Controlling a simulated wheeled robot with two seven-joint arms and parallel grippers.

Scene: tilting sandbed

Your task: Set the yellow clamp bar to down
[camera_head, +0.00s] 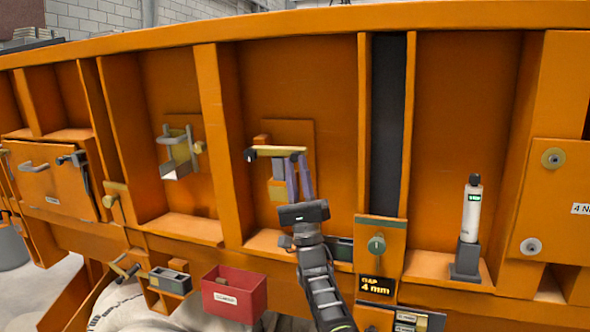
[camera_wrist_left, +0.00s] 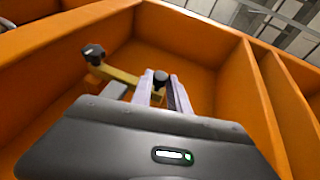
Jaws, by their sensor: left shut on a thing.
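The yellow clamp bar (camera_head: 274,151) lies roughly level across the top of its mount on the orange panel. Its left end has a black knob (camera_head: 250,155). In the left wrist view the bar (camera_wrist_left: 118,75) runs from a black knob (camera_wrist_left: 94,52) toward my fingers, where a second dark knob (camera_wrist_left: 160,77) shows. My left gripper (camera_head: 298,162) reaches up from below and is shut on the bar's right end. Its fingers also show in the left wrist view (camera_wrist_left: 162,92) and partly hide that end. My right gripper is not in view.
A grey block (camera_head: 277,168) sits below the bar. Orange ribs stand on both sides of this bay. A metal bracket (camera_head: 178,150) is to the left, a red bin (camera_head: 234,296) below, a green knob (camera_head: 376,244) and a white cylinder (camera_head: 472,212) to the right.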

